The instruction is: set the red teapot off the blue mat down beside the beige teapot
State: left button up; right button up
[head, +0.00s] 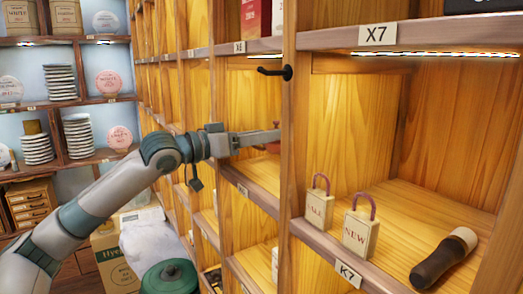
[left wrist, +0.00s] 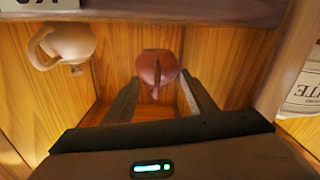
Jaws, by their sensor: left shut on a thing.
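My left gripper (head: 262,138) reaches into a wooden shelf compartment and is shut on the red teapot (left wrist: 156,66). In the left wrist view the teapot sits between the fingertips (left wrist: 160,84), its handle toward me. In the head view only a small reddish part of it (head: 273,148) shows beside the fingers, next to the upright post. The beige teapot (left wrist: 66,44) is to the left of the red one in the left wrist view, apart from it. The blue mat is not visible in either view. My right gripper is not in view.
Shelves with stacked plates (head: 60,82) stand far left.

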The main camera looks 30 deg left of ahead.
pick_arm(q)
notch_tip(320, 180, down, 2)
jog(key=shift+f+p, duration=0.25)
jog(key=shift+p, duration=0.2)
jog(key=shift+f, duration=0.55)
jog(key=o, duration=1)
jog(key=shift+f, duration=0.1)
jog(key=shift+b+v, duration=3.25)
jog(key=shift+v, duration=2.75)
